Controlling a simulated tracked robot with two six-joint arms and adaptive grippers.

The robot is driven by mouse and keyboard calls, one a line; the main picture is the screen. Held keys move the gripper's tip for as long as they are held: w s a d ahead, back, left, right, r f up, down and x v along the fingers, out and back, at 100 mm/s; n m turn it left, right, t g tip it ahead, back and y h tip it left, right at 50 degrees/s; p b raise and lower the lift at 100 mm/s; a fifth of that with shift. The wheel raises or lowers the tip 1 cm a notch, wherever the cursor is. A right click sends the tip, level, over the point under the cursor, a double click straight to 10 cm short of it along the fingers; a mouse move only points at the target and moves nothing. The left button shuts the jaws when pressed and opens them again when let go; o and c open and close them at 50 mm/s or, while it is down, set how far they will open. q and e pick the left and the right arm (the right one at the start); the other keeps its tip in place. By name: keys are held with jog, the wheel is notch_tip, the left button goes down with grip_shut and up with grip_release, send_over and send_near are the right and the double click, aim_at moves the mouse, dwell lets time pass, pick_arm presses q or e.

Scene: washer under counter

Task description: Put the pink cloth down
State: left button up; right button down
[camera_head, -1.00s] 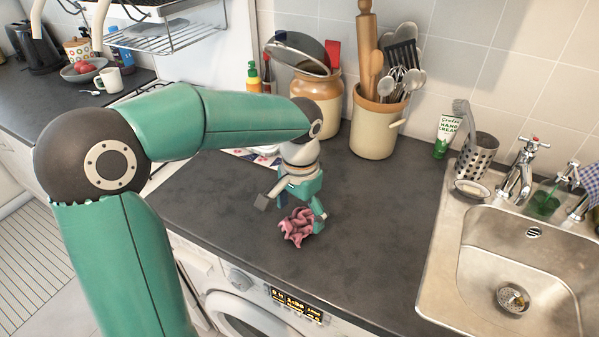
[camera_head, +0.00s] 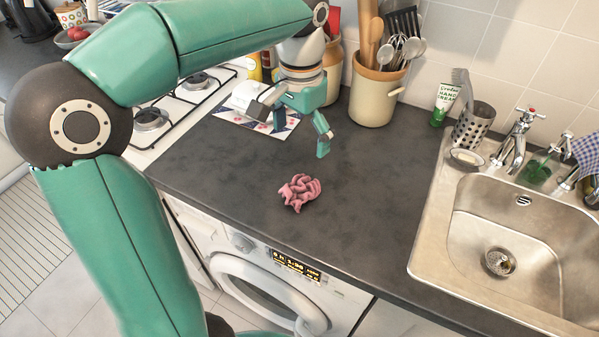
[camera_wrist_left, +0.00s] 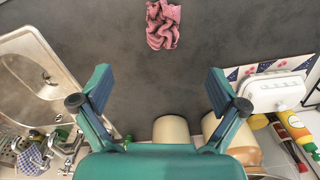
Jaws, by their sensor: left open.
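The pink cloth (camera_head: 300,192) lies crumpled on the dark countertop (camera_head: 240,165), near its front edge and above the washing machine. It also shows in the left wrist view (camera_wrist_left: 163,25), beyond the fingertips and apart from them. My left gripper (camera_head: 292,139) is open and empty, raised above the counter behind the cloth. In the left wrist view its two fingers (camera_wrist_left: 159,88) are spread wide with bare counter between them. My right gripper is not in view.
The washing machine (camera_head: 262,283) sits under the counter. The sink (camera_head: 436,262) is at right, the hob (camera_head: 180,110) at left. A utensil crock (camera_head: 374,97) and jars stand at the back, with a patterned sheet (camera_head: 230,115) near the hob. Counter around the cloth is clear.

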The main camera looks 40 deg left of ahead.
pick_arm(q)
send_over(300, 186)
jog(key=f, duration=1)
jog(key=shift+s+d+f+b, duration=0.2)
jog(key=shift+d+f+b, duration=0.05)
jog(key=shift+f+b, duration=0.1)
jog(key=shift+w+a+f+p, duration=0.1)
jog(key=shift+w+f+p, duration=0.1)
jog(key=shift+f, duration=1.25)
jog(key=shift+w+a+f+p, duration=0.1)
jog(key=shift+f+p, duration=0.05)
jog(key=shift+f, duration=1.25)
jog(key=shift+s, duration=0.1)
jog(key=c, duration=0.8)
jog(key=shift+c, duration=0.5)
jog(key=shift+r, duration=0.15)
